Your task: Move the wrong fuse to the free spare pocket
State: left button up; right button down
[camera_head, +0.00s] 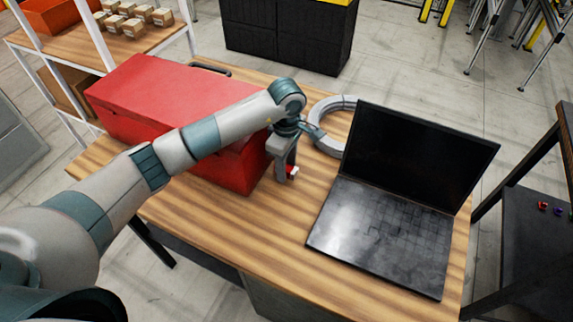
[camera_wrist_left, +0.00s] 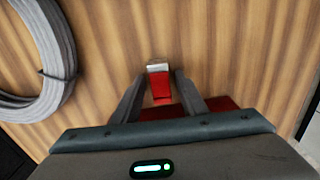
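My left gripper (camera_head: 289,172) points down over the wooden table, between the red box and the laptop. It is shut on a small red fuse with a whitish end (camera_head: 292,171). In the left wrist view the fuse (camera_wrist_left: 159,84) sits between the two fingertips (camera_wrist_left: 160,90), its pale end sticking out past them. Its height above the table is hard to tell. No fuse pocket can be made out on the table. My right gripper is not in view.
A large red box (camera_head: 170,105) stands behind and left of the gripper. A grey cable coil (camera_head: 318,125) lies behind it. An open black laptop (camera_head: 385,225) is on the right. A dark stand (camera_head: 530,250) at far right bears small red and purple items (camera_head: 543,206).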

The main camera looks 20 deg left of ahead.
pick_arm(q)
jog(key=shift+r, duration=0.25)
jog(key=shift+w+r, duration=0.1)
jog(key=shift+r, duration=0.25)
notch_tip(320, 180, up, 11)
jog(key=b, duration=0.5)
jog(key=shift+o, duration=0.4)
jog(key=shift+r, duration=0.1)
